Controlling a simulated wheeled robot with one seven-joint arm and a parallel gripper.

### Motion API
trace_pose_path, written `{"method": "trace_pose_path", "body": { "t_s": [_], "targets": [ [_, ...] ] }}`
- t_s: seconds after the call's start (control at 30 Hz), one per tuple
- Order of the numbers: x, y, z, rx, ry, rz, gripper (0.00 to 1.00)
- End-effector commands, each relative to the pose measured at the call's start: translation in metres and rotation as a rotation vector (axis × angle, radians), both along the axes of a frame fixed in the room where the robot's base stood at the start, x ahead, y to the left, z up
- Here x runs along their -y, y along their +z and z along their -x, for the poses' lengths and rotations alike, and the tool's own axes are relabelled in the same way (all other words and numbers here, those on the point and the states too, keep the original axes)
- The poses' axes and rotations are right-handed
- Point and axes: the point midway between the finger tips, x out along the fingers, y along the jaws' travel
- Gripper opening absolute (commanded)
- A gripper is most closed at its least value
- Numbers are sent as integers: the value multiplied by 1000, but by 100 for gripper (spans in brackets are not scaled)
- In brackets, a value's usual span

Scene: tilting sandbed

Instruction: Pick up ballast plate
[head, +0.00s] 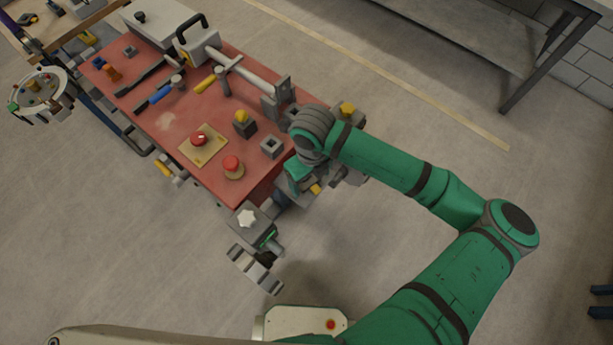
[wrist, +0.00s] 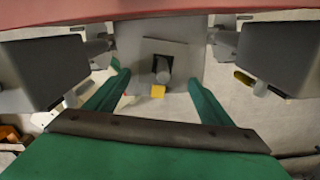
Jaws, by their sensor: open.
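In the wrist view a grey square plate (wrist: 188,62) with a dark square opening, a round peg and a small yellow part shows straight ahead. It looks like the ballast plate, but I cannot be sure. My gripper (wrist: 158,88) is open, with one green finger on each side of the plate's lower part. I cannot tell whether the fingers touch it. In the head view my gripper (head: 298,178) is at the near right end of the red bench, and my own wrist hides most of what is below it.
The red bench top (head: 165,121) holds a red knob on a tan plate (head: 203,145), a red button (head: 233,167), a grey square socket (head: 271,146) and several tools. Dark grey blocks (wrist: 280,50) flank the plate in the wrist view.

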Motion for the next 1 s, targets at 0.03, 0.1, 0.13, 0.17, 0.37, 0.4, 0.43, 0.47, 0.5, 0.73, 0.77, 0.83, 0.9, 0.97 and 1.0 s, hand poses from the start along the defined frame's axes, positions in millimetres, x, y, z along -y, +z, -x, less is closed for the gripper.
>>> {"method": "trace_pose_path", "body": {
  "t_s": [0.03, 0.1, 0.13, 0.17, 0.37, 0.4, 0.43, 0.47, 0.5, 0.73, 0.77, 0.83, 0.9, 0.97, 1.0],
  "targets": [
    [0, -2, 0, -1, 0, -1, 75],
    [0, -3, 0, 0, 0, 0, 75],
    [0, -3, 0, 0, 0, 0, 75],
    [0, -3, 0, 0, 0, 0, 75],
    [0, -3, 0, 0, 0, 0, 54],
    [0, -3, 0, 0, 0, 0, 44],
    [0, -3, 0, 0, 0, 0, 37],
    [0, -3, 0, 0, 0, 0, 30],
    [0, -3, 0, 0, 0, 0, 30],
    [0, -2, 0, 1, 1, -1, 30],
    [0, -1, 0, 1, 1, 0, 30],
    [0, 4, -1, 3, 1, 0, 30],
    [0, 12, -1, 3, 2, 0, 30],
    [0, 22, -1, 4, 2, 2, 30],
    [0, 29, -1, 5, 2, 1, 30]
  ]
}}
